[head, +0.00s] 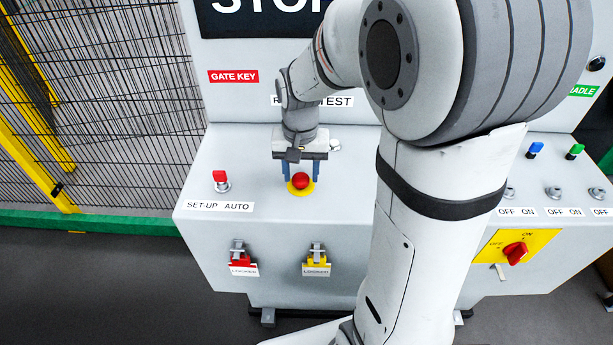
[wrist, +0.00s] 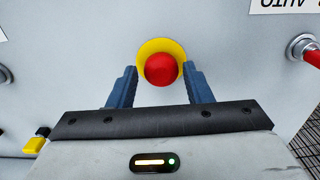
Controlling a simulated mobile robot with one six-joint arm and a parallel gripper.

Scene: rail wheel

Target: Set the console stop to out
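The console stop is a red mushroom button (head: 300,180) on a round yellow base (head: 293,190), on the sloped top of the grey console (head: 250,155). In the wrist view the red button (wrist: 161,69) sits centred between my fingertips, with its yellow base (wrist: 150,46) behind it. My gripper (head: 300,177) points down over the button, with one blue finger on each side. The fingers are apart and a gap shows between each finger and the button in the wrist view. Whether the button is pressed in or out I cannot tell.
A red selector (head: 220,178) marked SET-UP AUTO is left of the stop. Red (head: 240,262) and yellow (head: 316,262) locked latches are on the front face. A red rotary switch (head: 515,252) on a yellow plate is at right. Wire fencing (head: 110,100) stands at left.

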